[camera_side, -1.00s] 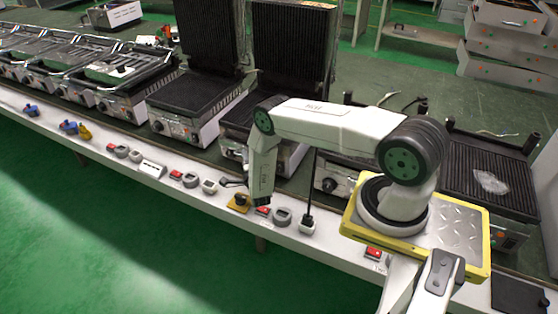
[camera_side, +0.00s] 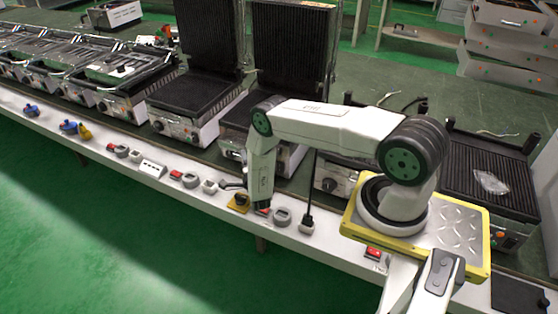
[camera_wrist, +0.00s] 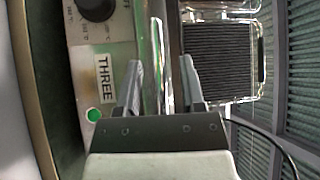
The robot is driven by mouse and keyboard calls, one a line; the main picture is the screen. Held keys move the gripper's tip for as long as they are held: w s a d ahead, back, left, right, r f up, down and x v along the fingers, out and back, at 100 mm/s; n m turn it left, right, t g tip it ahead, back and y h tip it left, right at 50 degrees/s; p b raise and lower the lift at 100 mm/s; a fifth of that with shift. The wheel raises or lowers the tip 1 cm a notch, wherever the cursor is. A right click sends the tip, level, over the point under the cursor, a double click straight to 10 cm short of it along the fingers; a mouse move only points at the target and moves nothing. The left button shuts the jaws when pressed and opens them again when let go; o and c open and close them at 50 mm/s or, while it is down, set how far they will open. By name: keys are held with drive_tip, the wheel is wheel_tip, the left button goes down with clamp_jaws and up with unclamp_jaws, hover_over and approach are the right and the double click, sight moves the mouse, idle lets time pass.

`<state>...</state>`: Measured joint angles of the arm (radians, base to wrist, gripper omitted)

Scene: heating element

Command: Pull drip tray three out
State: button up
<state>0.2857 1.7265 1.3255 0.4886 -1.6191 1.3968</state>
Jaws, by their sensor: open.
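The label THREE (camera_wrist: 105,79) is on a metal grill front in the wrist view, with a green light (camera_wrist: 93,114) beside it. A shiny metal strip (camera_wrist: 157,55) runs alongside this panel, possibly the edge of drip tray three; I cannot tell for sure. My gripper (camera_wrist: 162,72) is open, with one finger on each side of the strip as seen from the wrist. Contact cannot be told. In the side view the end of my arm hangs in front of a contact grill (camera_side: 285,158) with its ribbed lid raised, and hides part of its front. The fingers are not clear there.
More contact grills stand along the bench, such as one with a raised lid (camera_side: 190,100) to the left. Small switches and plugs, including a yellow one (camera_side: 239,203), line the white front ledge (camera_side: 125,168). Green floor in front is open.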

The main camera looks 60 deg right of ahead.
drive_tip(key=r+v, duration=0.1)
drive_tip(key=v, duration=0.6)
drive_tip(key=shift+f, duration=0.5)
drive_tip(key=w+a+r+n+g+y, duration=0.1)
drive_tip(key=w+a+r+n+y, duration=0.2)
drive_tip(key=w+r+n+y, duration=0.4)
drive_tip(key=a+r+n+g+y, duration=0.25)
drive_tip(key=a+r+n, duration=0.25)
drive_tip(key=a+r, duration=0.3)
drive_tip(key=s+a+r+n+g+y, duration=0.1)
drive_tip(key=s+a+r+n+g, duration=0.1)
drive_tip(key=s+r+n, duration=0.2)
drive_tip(key=s+a+r+n+g+y, duration=0.2)
drive_tip(key=s+r+n+g, duration=0.1)
drive_tip(key=s, duration=0.7)
drive_tip(key=s+a+r+n+g+y, duration=0.1)
drive_tip(key=s+a+r+n+g, duration=0.1)
drive_tip(key=s+r+n, duration=0.3)
drive_tip(key=shift+s+a+r+n+g, duration=0.35)
drive_tip(key=shift+s+n, duration=0.35)
drive_tip(key=shift+s, duration=0.7)
